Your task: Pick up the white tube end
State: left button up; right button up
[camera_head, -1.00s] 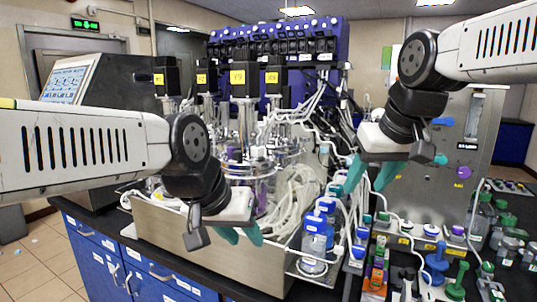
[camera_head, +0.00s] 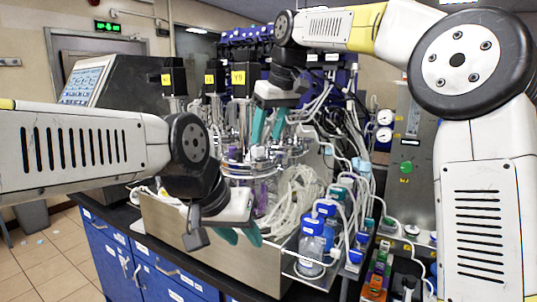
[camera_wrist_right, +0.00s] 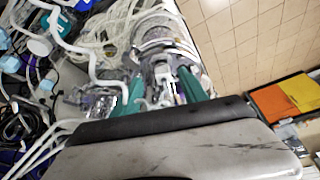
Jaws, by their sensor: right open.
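My right gripper (camera_head: 267,137) is open, with its teal fingers pointing down over the glass and metal bioreactor vessel (camera_head: 262,167). In the right wrist view its fingers (camera_wrist_right: 161,82) stand apart, with clear and metal vessel fittings (camera_wrist_right: 165,72) seen between them. Nothing is clearly held. White tubes (camera_head: 299,192) lie in a tangled bundle to the right of the vessel; they also show in the right wrist view (camera_wrist_right: 112,32). I cannot single out the white tube end. My left gripper (camera_head: 246,238) is open and empty in front of the steel tray wall (camera_head: 175,236).
Blue-capped bottles (camera_head: 313,232) stand right of the tray. Black motors with yellow labels (camera_head: 238,78) rise over the vessels, close to my right gripper. A monitor (camera_head: 90,75) stands at the left. Loose tubes arch at the right.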

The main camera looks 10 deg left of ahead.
aim_at(261, 148)
jog(key=x, duration=0.4)
jog(key=shift+w+a+f, duration=0.1)
jog(key=shift+a+f, duration=0.05)
jog(key=shift+a, duration=0.15)
jog(key=shift+c, duration=0.2)
grip_shut()
